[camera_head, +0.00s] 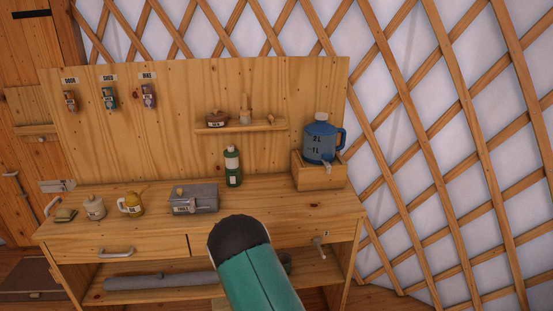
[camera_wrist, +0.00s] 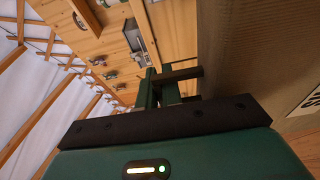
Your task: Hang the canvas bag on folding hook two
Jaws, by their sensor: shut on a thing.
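In the wrist view, my green gripper (camera_wrist: 168,86) is shut, with its fingers beside a large brown-tan surface (camera_wrist: 245,60) that fills the right side. I take this for the canvas bag; a white label shows at its right edge. The exact grip point is hidden. In the head view, my green arm hides the gripper and any bag. A small peg-like fitting (camera_head: 320,248) sticks out on the bench front at the right, below a small tag that may read 2. I cannot tell for sure that it is folding hook two. Nothing hangs on it.
The wooden bench (camera_head: 260,212) carries a grey box (camera_head: 193,199), a yellow pot (camera_head: 131,204), a lidded jar (camera_head: 94,208) and a green bottle (camera_head: 232,166). A blue jug (camera_head: 321,140) stands on a wooden block. A lattice wall (camera_head: 450,130) rises at right.

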